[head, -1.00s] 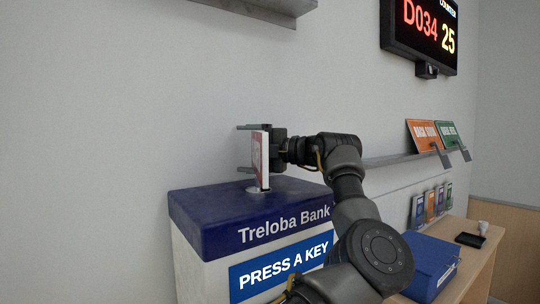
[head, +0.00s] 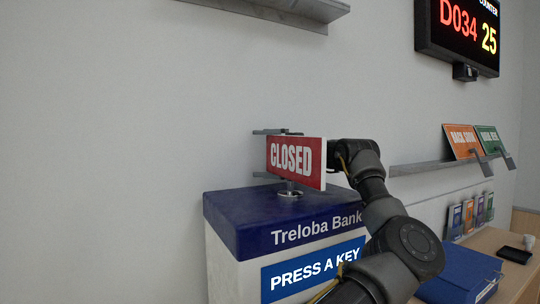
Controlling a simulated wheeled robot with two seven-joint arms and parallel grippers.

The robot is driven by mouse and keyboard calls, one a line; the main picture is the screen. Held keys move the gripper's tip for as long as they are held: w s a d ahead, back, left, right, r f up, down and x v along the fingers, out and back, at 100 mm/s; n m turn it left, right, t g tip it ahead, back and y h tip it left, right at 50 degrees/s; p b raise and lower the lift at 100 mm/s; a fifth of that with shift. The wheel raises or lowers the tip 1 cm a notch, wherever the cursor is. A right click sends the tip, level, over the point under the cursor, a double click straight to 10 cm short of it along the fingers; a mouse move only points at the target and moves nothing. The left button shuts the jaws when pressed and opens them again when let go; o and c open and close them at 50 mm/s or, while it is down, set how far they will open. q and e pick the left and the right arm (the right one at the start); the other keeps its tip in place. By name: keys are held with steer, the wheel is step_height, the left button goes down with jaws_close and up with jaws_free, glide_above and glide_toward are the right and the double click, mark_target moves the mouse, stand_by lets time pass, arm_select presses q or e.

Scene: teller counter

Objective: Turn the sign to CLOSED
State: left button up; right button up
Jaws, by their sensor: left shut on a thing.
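The sign (head: 296,162) is a small red board with a white rim. It stands upright on a short metal pivot (head: 290,190) and its face toward me reads CLOSED, turned slightly to the right. My left gripper (head: 258,154) is at the sign, mostly hidden behind it. Its finger ends stick out past the sign's left edge, one high and one low, and it is shut on the sign. My left arm reaches it from the lower right. My right gripper is out of view.
The sign stands on the blue top of a white kiosk (head: 226,262) marked Treloba Bank and PRESS A KEY. A shelf (head: 420,167) with orange and green boards is to the right, above a desk with a blue box (head: 462,272). A grey shelf (head: 290,12) hangs above.

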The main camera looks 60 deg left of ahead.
arm_select(q)
steer(key=shift+f, duration=0.3)
steer(key=o, duration=0.9)
steer(key=shift+o, duration=1)
steer(key=shift+d+r, duration=0.1)
steer(key=b+v, duration=0.3)
steer(key=v, duration=0.7)
steer(key=shift+w+d, duration=0.1)
steer(key=shift+w, duration=0.2)
